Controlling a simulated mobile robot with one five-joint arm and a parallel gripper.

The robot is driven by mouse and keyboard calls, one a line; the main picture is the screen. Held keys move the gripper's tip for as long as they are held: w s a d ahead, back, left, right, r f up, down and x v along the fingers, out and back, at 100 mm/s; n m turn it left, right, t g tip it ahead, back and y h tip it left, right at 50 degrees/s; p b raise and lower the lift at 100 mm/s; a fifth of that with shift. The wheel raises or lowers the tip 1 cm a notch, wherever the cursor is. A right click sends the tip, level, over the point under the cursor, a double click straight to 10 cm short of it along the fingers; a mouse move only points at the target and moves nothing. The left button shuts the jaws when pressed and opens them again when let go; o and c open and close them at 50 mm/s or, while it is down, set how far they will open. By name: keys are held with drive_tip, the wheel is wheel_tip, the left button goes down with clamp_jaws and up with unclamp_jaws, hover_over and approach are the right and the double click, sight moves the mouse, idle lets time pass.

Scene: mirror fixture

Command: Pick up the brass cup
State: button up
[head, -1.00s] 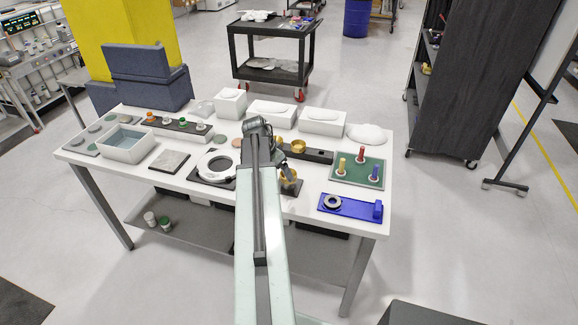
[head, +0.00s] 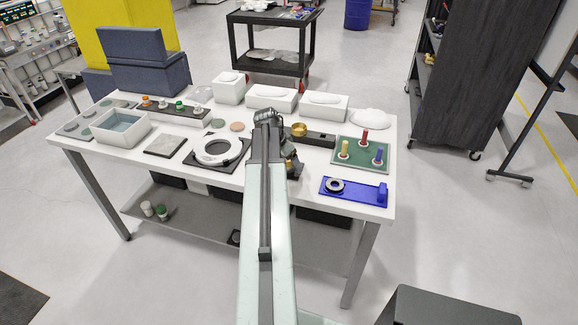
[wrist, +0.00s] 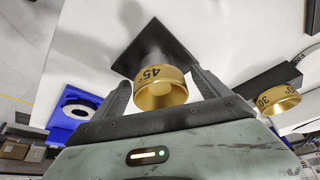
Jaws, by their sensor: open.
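A brass cup marked 45 (wrist: 162,90) is between the two open fingers of my gripper (wrist: 161,80) in the wrist view. A grey post shows behind it, over a dark square plate (wrist: 150,42). Whether either finger touches the cup I cannot tell. In the head view, my arm hides most of this cup, with a bit of brass (head: 290,165) showing beside it. A second brass cup marked 30 (wrist: 278,99) is to the right in the wrist view. In the head view a brass cup (head: 299,129) stands at the dark bar behind my arm.
A white ring on a dark plate (head: 217,151) lies left of my arm. A green board with coloured pegs (head: 362,153) and a blue fixture with a dark ring (head: 355,192) are to the right. White boxes (head: 322,106) line the back of the white table (head: 135,168).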

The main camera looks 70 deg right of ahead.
drive_tip(key=shift+r, duration=0.1)
drive_tip(key=c, duration=1.5)
wheel_tip(320, 180, up, 10)
drive_tip(key=p, duration=1)
drive_tip(key=shift+r, duration=0.15)
